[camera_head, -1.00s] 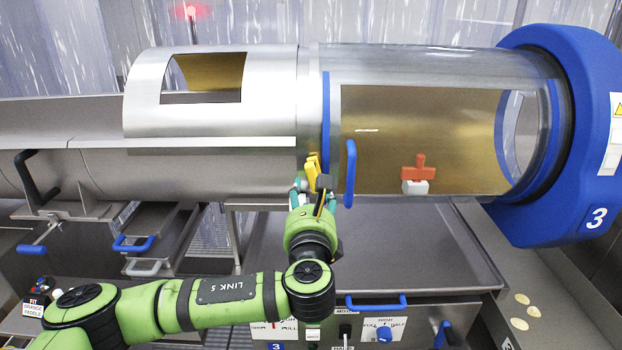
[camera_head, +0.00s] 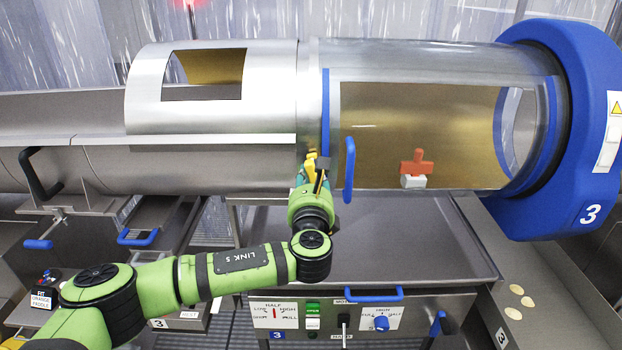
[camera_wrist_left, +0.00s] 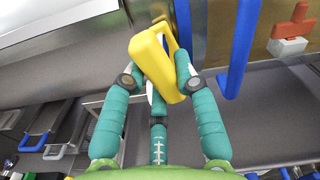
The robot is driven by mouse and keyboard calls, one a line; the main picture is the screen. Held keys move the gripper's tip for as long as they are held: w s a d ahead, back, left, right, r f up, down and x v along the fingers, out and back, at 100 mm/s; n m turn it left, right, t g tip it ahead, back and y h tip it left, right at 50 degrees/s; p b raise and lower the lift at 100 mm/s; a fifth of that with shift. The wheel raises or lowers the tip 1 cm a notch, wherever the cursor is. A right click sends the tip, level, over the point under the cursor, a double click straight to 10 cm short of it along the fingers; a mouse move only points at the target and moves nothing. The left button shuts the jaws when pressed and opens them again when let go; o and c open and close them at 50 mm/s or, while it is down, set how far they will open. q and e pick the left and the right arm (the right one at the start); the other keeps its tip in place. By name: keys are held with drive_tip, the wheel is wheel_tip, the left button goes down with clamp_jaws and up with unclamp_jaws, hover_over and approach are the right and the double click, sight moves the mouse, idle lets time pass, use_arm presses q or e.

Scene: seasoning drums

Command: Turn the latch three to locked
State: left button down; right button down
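The yellow latch (camera_head: 310,167) sits at the lower seam between the steel drum section and the clear section of drum three. In the left wrist view the yellow latch (camera_wrist_left: 152,62) is a chunky looped handle, seen close up and tilted. My left gripper (camera_head: 316,178) is at the latch. In the left wrist view its teal fingers (camera_wrist_left: 160,75) lie on both sides of the latch, tips against it, and appear shut on it. The fingers hide part of the latch. My right gripper is not in view.
A blue handle (camera_head: 349,169) hangs just right of the latch, close to my fingers. An orange knob on a white block (camera_head: 414,181) is on the clear drum (camera_head: 440,120). A steel tray (camera_head: 400,240) and control panel (camera_head: 276,314) lie below.

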use_arm(q)
drive_tip(key=shift+d+f+n+b, duration=0.1)
drive_tip(key=shift+f+n+b, duration=0.15)
drive_tip(key=shift+n+b, duration=0.8)
drive_tip(key=n+b, duration=0.2)
drive_tip(key=shift+d+b, duration=0.15)
drive_tip(key=shift+b, duration=0.25)
drive_tip(key=n+b, duration=0.2)
drive_tip(key=n, duration=0.1)
drive_tip(key=shift+d, duration=0.1)
drive_tip(key=n+b, duration=0.2)
drive_tip(key=n, duration=0.1)
drive_tip(key=shift+d+r+n+b, duration=0.1)
drive_tip(key=shift+d+n+b, duration=0.05)
drive_tip(key=shift+n+b, duration=0.2)
drive_tip(key=n+b, duration=0.1)
drive_tip(key=n, duration=0.1)
drive_tip(key=n+b, duration=0.1)
drive_tip(key=n, duration=0.1)
drive_tip(key=shift+d+r, duration=0.15)
drive_tip(key=shift+r, duration=0.15)
